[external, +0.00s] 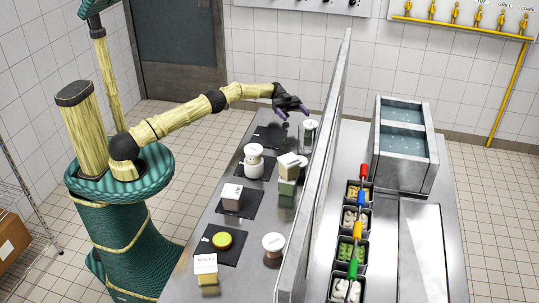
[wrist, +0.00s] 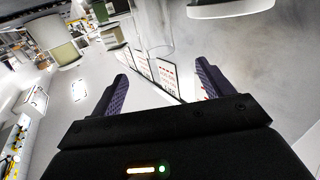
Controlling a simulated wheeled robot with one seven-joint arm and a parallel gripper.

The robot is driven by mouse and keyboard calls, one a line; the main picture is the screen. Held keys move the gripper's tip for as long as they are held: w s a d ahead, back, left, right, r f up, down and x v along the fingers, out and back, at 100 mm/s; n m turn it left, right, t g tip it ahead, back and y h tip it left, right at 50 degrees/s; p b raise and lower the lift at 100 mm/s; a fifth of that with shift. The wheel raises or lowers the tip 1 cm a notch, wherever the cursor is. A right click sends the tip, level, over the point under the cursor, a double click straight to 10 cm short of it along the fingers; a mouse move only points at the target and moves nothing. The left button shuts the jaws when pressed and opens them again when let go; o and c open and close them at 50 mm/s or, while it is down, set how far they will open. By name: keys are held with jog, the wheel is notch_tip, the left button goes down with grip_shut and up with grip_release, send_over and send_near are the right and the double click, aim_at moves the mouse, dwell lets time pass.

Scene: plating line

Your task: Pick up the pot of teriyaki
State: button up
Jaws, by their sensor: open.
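My gripper (external: 291,108) is open and empty above the far end of the steel counter. In the wrist view its two purple fingers (wrist: 161,80) stand apart with nothing held between them. No label reads as teriyaki, so I cannot tell which container is that pot. A clear jar with a white lid and green contents (external: 309,133) stands just right of and below my gripper, by the partition. A white round pot (external: 253,161) stands on a dark mat nearer the camera. Another pale-lidded round pot (external: 273,245) stands at the near end.
A cream box (external: 289,166) and a green box (external: 286,187) stand by the metal partition (external: 318,185). A white box (external: 231,193), a yellow-topped round item (external: 222,240) and a cream block (external: 207,269) line the left side.

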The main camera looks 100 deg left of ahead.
jog(key=s+d+r+n+y+p, duration=0.2)
jog(key=s+d+y+p, duration=0.4)
jog(key=d+p, duration=0.7)
jog(key=shift+s+d+n+y+p, duration=0.35)
jog(key=shift+n+y, duration=0.35)
jog(key=shift+n, duration=0.2)
jog(key=shift+w, duration=0.1)
jog(key=p+x, duration=0.3)
jog(key=x, duration=0.9)
jog(key=shift+w+f, duration=0.1)
jog(key=shift+w+d+f+p, duration=0.1)
jog(key=shift+w+d+p, duration=0.15)
jog(key=shift+w+p, duration=0.25)
jog(key=shift+p+x, duration=0.85)
jog(key=shift+x, duration=1.2)
